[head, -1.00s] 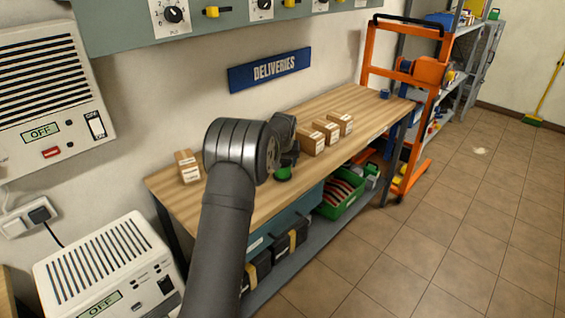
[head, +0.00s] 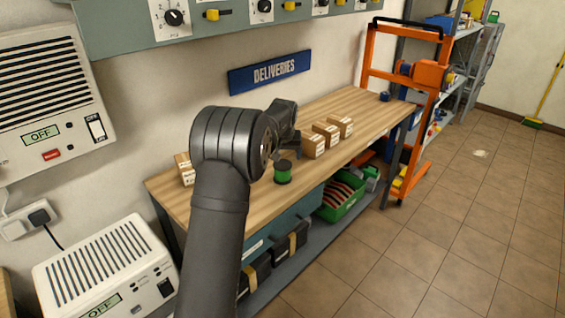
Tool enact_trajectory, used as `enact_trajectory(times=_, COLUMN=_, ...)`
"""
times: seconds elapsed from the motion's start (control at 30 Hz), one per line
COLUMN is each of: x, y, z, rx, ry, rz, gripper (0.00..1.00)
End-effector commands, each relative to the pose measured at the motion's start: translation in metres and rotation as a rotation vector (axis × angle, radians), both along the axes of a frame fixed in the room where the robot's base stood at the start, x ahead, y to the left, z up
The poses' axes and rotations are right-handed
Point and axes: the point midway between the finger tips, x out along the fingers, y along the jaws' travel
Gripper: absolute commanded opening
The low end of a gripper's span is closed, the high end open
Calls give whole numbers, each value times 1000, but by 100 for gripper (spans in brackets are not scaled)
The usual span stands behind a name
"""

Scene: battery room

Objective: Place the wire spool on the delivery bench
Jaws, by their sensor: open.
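The wire spool (head: 283,172), green with dark ends, stands upright on the wooden top of the delivery bench (head: 240,187), near its front edge. The bench runs along the wall under a blue DELIVERIES sign (head: 270,70). My gripper (head: 293,138) is above and behind the spool, apart from it, and holds nothing. My arm's wrist hides part of the bench top and some of the gripper.
Several cardboard boxes (head: 313,145) stand right of the spool, and another box (head: 184,168) stands at the left end. A blue roll (head: 385,96) lies at the far end. An orange trolley (head: 408,110) stands beyond the bench.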

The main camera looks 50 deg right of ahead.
Motion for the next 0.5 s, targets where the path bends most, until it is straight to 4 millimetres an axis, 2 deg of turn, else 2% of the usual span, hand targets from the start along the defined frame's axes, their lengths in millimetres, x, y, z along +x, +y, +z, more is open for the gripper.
enact_trajectory(times=0.03, x=-3, y=3, z=12, rx=-3, ry=-1, rz=0, gripper=86)
enact_trajectory(times=0.2, x=-11, y=10, z=36, rx=0, ry=0, rz=0, gripper=86)
enact_trajectory(times=0.33, x=-14, y=13, z=46, rx=0, ry=0, rz=0, gripper=86)
enact_trajectory(times=0.5, x=-15, y=14, z=49, rx=1, ry=1, rz=0, gripper=86)
